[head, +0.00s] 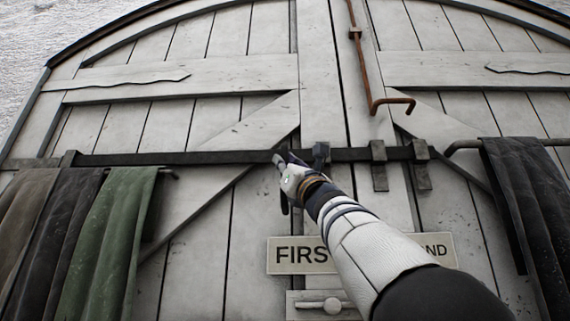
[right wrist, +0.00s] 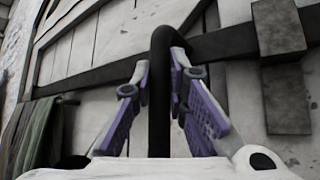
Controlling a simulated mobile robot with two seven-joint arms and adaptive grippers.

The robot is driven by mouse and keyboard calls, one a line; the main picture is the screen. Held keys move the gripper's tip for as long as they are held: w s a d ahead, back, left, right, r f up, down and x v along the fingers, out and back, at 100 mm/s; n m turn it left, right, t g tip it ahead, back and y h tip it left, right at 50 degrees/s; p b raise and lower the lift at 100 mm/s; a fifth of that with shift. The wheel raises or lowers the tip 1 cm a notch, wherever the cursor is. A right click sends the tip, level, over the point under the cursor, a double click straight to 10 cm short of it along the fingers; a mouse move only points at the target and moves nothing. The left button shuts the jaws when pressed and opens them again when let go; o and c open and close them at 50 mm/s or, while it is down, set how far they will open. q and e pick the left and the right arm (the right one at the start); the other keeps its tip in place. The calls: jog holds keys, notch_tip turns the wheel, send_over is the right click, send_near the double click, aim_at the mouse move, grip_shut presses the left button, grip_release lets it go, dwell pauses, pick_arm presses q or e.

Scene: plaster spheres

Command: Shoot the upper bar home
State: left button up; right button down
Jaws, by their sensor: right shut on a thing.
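The upper bar (head: 215,158) is a long, flat black bar running level across the white double door. It also shows in the right wrist view (right wrist: 235,42). Its right part runs across the door's middle seam to two dark brackets (head: 378,165) on the right leaf. My right gripper (head: 284,160) is at the bar near the middle of the door. In the right wrist view its purple-padded fingers (right wrist: 164,75) are shut on a black, bent handle (right wrist: 159,115). The hand hides part of the bar and handle in the head view. My left gripper is not in view.
A rusty upright rod (head: 357,55) with a hooked end hangs above the bar. Dark and green cloths (head: 108,240) hang at the left; a dark cloth (head: 525,190) hangs at the right. A lettered sign (head: 290,255), partly behind my arm, and a small latch (head: 322,305) are below.

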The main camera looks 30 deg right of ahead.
jog(key=shift+d, duration=0.15)
jog(key=c, duration=1.6)
grip_release()
jog(key=shift+s+d, duration=0.1)
jog(key=shift+s, duration=0.05)
jog(key=shift+o, duration=0.2)
jog(key=v, duration=0.7)
jog(key=shift+s, duration=0.2)
jog(key=shift+f, duration=0.15)
